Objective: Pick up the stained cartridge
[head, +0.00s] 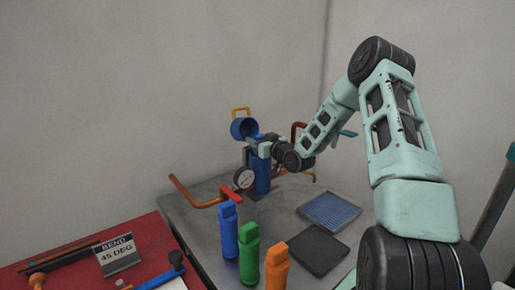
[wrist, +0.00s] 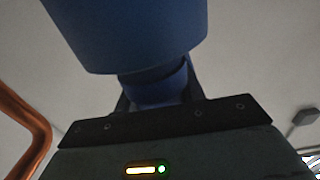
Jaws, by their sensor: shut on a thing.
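My gripper (head: 257,148) is at the blue generator vessel (head: 261,180) on the metal bench, beside a round blue piece (head: 243,128) with a yellow handle. In the wrist view my gripper (wrist: 158,98) is shut on a narrow blue part (wrist: 158,90) below a wider blue cylinder (wrist: 130,35). I cannot tell whether this part belongs to a cartridge or to the vessel. A blue cartridge (head: 229,232), a green cartridge (head: 249,256) and an orange cartridge (head: 277,268) stand upright at the bench's front. No stain can be made out.
A pressure gauge (head: 244,179) and a copper pipe with a red handle (head: 200,199) stick out left of the vessel. A blue-meshed tray (head: 330,212) and a dark square plate (head: 318,251) lie to the right. A red table (head: 62,262) with a "BEND 45 DEG" sign is front left.

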